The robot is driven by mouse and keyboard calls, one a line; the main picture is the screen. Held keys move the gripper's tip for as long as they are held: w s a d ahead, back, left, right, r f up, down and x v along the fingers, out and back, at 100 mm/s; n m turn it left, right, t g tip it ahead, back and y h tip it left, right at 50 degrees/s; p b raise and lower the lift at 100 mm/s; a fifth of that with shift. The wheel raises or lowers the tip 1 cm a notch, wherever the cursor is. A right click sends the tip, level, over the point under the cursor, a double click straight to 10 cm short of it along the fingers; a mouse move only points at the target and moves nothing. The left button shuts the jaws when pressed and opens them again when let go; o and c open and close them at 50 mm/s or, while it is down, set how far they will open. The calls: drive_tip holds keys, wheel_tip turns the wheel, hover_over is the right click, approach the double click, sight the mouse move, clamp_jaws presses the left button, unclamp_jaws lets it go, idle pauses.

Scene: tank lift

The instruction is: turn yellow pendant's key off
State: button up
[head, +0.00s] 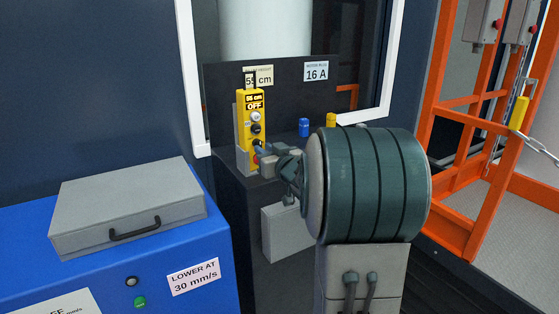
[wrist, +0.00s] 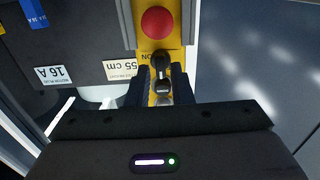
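The yellow pendant (head: 243,130) stands upright in a grey holder on the dark cabinet, its display reading "55 cm OFF". In the wrist view the pendant (wrist: 153,45) shows a red button (wrist: 156,22) and, below it, a black key (wrist: 161,66) by the letters "ON". My gripper (wrist: 160,88) is at the pendant, its dark fingers on either side of the key's line. Yellow shows between the fingers, so they look apart, not closed on the key.
A blue plug (head: 303,128) and a yellow plug (head: 331,120) stand on the cabinet behind my arm. A grey case (head: 125,205) lies on a blue console (head: 205,280) at left. An orange gate frame (head: 455,130) stands at right.

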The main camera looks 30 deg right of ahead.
drive_tip(key=s+p, duration=0.1)
drive_tip(key=s, duration=1.1)
drive_tip(key=shift+s+d, duration=0.15)
drive_tip(key=shift+d, duration=0.1)
drive_tip(key=shift+r, duration=0.1)
drive_tip(key=s+a+r+g+p, duration=0.3)
drive_tip(key=s+a+g+p, duration=0.4)
drive_tip(key=s+a+p, duration=0.2)
drive_tip(key=s+a+r+g+p, duration=0.3)
drive_tip(key=s+a+g+p, duration=0.5)
drive_tip(key=s+a+p, duration=0.2)
drive_tip(key=shift+s+m+h, duration=0.3)
drive_tip(key=shift+s+m, duration=0.1)
drive_tip(key=shift+s, duration=0.2)
drive_tip(key=shift+d, duration=0.15)
